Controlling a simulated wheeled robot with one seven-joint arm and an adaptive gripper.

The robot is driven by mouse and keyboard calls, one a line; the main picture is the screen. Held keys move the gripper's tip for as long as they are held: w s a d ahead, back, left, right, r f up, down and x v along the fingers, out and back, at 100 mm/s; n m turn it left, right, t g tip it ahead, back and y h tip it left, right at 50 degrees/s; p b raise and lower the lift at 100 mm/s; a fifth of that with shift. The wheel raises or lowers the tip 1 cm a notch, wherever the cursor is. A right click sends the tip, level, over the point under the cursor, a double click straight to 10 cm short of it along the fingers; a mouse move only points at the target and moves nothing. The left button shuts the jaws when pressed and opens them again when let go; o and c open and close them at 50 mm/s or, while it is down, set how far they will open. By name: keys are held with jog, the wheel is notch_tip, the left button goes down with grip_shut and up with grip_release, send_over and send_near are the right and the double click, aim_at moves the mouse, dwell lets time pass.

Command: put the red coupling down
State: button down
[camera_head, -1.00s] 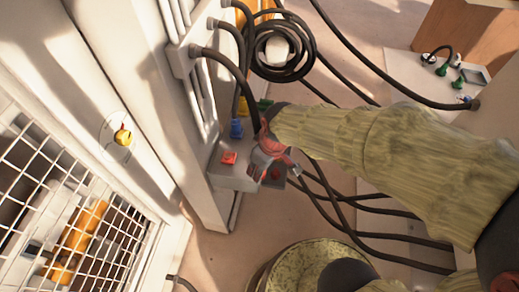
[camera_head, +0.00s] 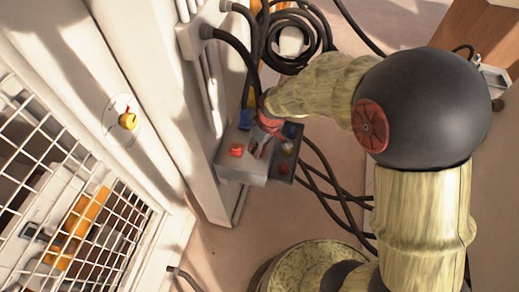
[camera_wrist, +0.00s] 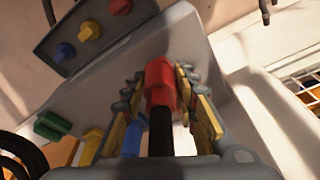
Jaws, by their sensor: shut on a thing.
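The red coupling (camera_wrist: 161,84), on the end of a black hose (camera_wrist: 161,132), sits between the two fingers of my gripper (camera_wrist: 163,98) in the wrist view. The fingers are shut on it. In the head view my gripper (camera_head: 259,146) is over the top of a grey box (camera_head: 243,169) by the white post. The coupling is mostly hidden there by the gripper and wrist. I cannot tell whether it touches the box top. A separate red piece (camera_head: 236,149) shows on the box, just left of the gripper.
A dark side panel carries blue (camera_head: 290,131), yellow and red (camera_head: 283,168) knobs. In the wrist view, green (camera_wrist: 52,125), yellow (camera_wrist: 91,145) and blue (camera_wrist: 130,140) pieces lie close to the left finger. Hoses hang around the wrist. A white mesh guard (camera_head: 75,190) stands at left.

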jog(key=shift+f, duration=0.55)
jog(key=shift+f, duration=0.1)
jog(key=shift+f+b, duration=0.4)
jog(key=shift+f, duration=0.1)
jog(key=c, duration=1.4)
grip_release()
jog(key=shift+r+p, duration=0.3)
jog(key=shift+r, duration=0.15)
jog(key=p+v, duration=0.3)
jog(key=v, duration=0.9)
jog(key=shift+s+r, duration=0.1)
jog(key=shift+r, duration=0.05)
